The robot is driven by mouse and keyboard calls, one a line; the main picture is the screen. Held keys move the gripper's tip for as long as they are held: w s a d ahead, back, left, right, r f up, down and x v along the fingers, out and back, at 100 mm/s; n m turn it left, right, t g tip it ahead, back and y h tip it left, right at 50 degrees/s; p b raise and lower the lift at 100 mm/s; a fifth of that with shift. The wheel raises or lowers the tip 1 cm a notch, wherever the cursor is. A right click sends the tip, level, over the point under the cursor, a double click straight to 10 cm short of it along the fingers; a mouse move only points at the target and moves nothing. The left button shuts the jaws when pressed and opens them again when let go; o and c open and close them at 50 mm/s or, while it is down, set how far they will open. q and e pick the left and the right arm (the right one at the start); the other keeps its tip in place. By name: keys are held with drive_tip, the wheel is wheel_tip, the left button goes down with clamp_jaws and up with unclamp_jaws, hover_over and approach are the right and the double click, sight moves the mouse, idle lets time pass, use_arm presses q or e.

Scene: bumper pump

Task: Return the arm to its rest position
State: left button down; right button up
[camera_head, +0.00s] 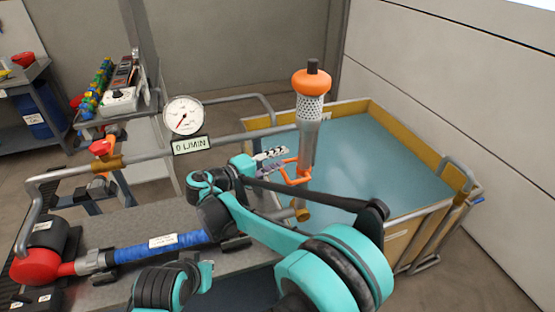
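My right gripper (270,160) is near the middle of the picture, at the end of my black and teal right arm, which comes in from the lower right. Its two small finger pieces look apart, and nothing shows between them. They point right, toward the orange forked bracket (295,172) on the upright pump tube (308,135); whether they touch it I cannot tell. The tube has an orange collar and a perforated section. Part of my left arm (168,287) shows at the bottom edge; its gripper is out of view.
A grey bench (125,228) carries a blue hose (165,246) and a red fitting (38,266). A dial gauge (183,115) stands above a sign reading 0 L/MIN. A yellow-rimmed basin (420,207) holds blue water. A pale wall (465,110) closes the right side.

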drive_tip(key=s+d+f+m+g+y, duration=0.15)
drive_tip(key=s+d, duration=0.25)
drive_tip(key=d, duration=0.4)
drive_tip(key=s+d+f+g+y, duration=0.1)
drive_tip(key=s+d+g+y, duration=0.2)
drive_tip(key=d, duration=0.4)
drive_tip(key=s+d+f+m+y, duration=0.2)
drive_tip(key=s+f+m+y, duration=0.1)
drive_tip(key=s, duration=0.7)
drive_tip(key=s+d+f+m+y, duration=0.2)
drive_tip(key=s+f+m+y, duration=0.1)
drive_tip(key=s, duration=0.8)
drive_tip(key=shift+f+t+y, duration=0.45)
drive_tip(key=shift+f+y, duration=0.1)
drive_tip(key=shift+f, duration=0.3)
use_arm(q)
drive_tip(key=c, duration=2.3)
unclamp_jaws()
